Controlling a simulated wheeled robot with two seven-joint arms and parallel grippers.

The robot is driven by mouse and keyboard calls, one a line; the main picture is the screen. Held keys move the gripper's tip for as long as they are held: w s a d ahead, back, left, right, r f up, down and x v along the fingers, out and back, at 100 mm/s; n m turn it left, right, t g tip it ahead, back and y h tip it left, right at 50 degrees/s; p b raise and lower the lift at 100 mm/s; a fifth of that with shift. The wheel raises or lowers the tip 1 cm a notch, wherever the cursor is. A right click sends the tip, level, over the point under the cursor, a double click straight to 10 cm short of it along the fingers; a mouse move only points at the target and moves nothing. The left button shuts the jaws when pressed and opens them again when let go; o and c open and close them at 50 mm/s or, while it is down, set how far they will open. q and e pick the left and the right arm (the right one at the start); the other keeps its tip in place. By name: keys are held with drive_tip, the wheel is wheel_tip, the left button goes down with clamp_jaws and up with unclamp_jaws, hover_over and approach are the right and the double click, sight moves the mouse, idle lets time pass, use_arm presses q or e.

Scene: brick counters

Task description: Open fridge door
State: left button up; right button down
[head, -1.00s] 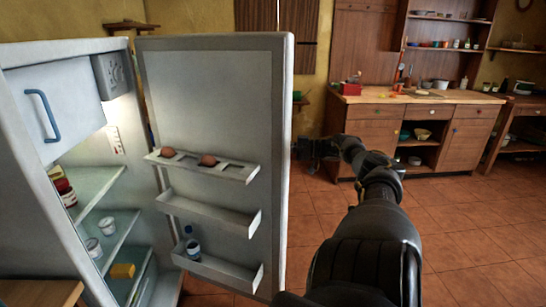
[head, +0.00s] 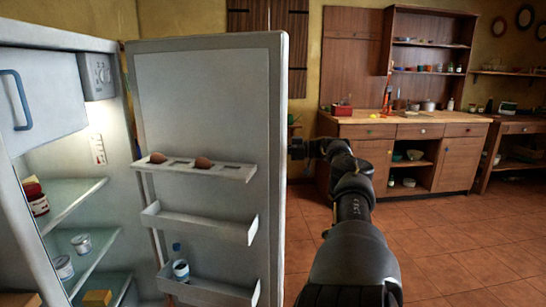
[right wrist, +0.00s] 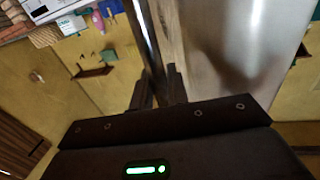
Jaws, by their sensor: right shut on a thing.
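The fridge (head: 22,150) stands at the left in the head view with its inside showing. Its door (head: 205,95) is swung wide open, inner face towards me, with shelves on it. My right arm reaches past the door's outer edge, and my right gripper (head: 298,148) is at that edge, partly hidden behind the door. In the right wrist view my right gripper (right wrist: 157,88) is shut on a long bar, the door handle (right wrist: 148,45), beside the pale outer door face (right wrist: 225,45). My left gripper is not in view.
Eggs (head: 202,162) sit in the top door shelf (head: 235,175), and a bottle (head: 180,268) stands in the lowest. Jars (head: 62,267) stand on the fridge shelves. A wooden counter (head: 400,130) is at the back. The tiled floor (head: 450,230) at the right is clear.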

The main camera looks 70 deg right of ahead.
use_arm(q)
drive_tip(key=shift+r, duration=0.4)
use_arm(e)
drive_tip(key=shift+d+f, duration=0.1)
drive_tip(key=c, duration=1.4)
unclamp_jaws()
drive_tip(key=shift+d, duration=0.1)
drive_tip(key=shift+c, duration=0.2)
drive_tip(key=shift+r, duration=0.2)
